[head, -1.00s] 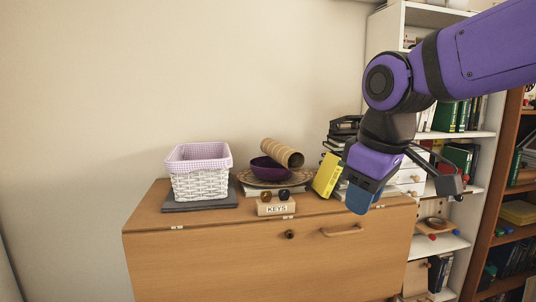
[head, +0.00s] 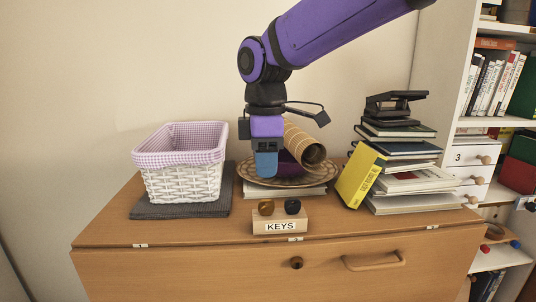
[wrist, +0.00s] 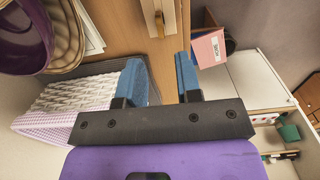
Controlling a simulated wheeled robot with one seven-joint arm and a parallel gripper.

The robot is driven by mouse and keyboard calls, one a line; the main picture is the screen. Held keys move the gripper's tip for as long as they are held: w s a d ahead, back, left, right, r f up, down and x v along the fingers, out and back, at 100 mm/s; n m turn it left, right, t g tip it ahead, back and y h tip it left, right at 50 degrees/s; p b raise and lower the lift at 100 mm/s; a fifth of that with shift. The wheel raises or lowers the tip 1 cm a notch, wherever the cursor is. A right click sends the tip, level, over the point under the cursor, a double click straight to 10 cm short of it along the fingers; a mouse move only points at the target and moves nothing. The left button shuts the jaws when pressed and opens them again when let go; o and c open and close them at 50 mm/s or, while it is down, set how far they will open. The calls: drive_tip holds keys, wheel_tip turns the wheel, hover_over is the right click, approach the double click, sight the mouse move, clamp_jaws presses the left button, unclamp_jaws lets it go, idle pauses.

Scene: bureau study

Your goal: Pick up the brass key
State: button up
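The brass key's rounded amber-brown head (head: 266,207) stands at the left end of a small wooden block labelled KEYS (head: 280,226), near the front edge of the bureau top. A black key head (head: 292,206) stands beside it on the right. My gripper (head: 266,164) is above and behind the block in the head view, pointing down, with the bowl behind it. In the wrist view my gripper (wrist: 160,80) shows two blue fingers apart with nothing between them. The block (wrist: 158,22) appears at the top edge there, partly cut off.
A white wicker basket (head: 184,181) with checked lining stands at left. A purple bowl (head: 287,163), a woven plate (head: 255,180) and a tan cylinder (head: 304,147) are behind the block. A yellow book (head: 360,175) leans on stacked books at right.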

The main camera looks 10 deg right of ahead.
sight(266, 200)
drive_tip(key=shift+f, duration=4.05)
clamp_jaws()
drive_tip(key=shift+r, duration=3)
